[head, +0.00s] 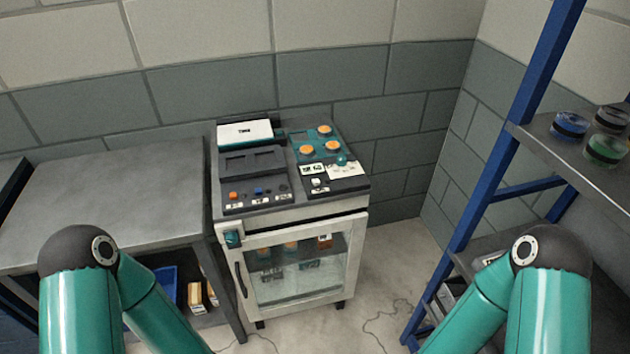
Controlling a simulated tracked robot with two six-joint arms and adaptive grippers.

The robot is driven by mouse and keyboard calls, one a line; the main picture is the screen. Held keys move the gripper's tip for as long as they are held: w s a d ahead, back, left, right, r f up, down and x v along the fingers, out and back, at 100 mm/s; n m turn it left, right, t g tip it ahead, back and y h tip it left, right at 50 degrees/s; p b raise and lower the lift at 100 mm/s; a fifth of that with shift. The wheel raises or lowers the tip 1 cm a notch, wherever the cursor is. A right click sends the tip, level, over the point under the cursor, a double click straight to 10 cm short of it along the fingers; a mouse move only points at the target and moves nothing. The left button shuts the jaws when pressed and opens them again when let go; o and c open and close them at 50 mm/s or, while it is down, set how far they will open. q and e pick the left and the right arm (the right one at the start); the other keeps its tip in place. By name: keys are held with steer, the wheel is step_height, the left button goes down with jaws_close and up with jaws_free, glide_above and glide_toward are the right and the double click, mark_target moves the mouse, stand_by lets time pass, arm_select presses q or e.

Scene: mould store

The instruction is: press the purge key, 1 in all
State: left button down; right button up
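A control panel (327,192) tops a white cabinet against the wall. Along its front left edge sit an orange key (233,195), a blue key (258,190) and a dark key (281,187), each with a small white label below. A white key (317,182) sits to their right. Several round orange buttons (306,149) lie behind on a teal plate. The labels are too small to read, so I cannot tell which one is the purge key. My two arms come in at the lower left and lower right, but both grippers are out of the picture.
A grey bench (120,190) adjoins the cabinet on the left. A blue-framed shelf (590,165) with round containers stands at the right. The cabinet's glass door (295,270) is shut, with a handle on its left side.

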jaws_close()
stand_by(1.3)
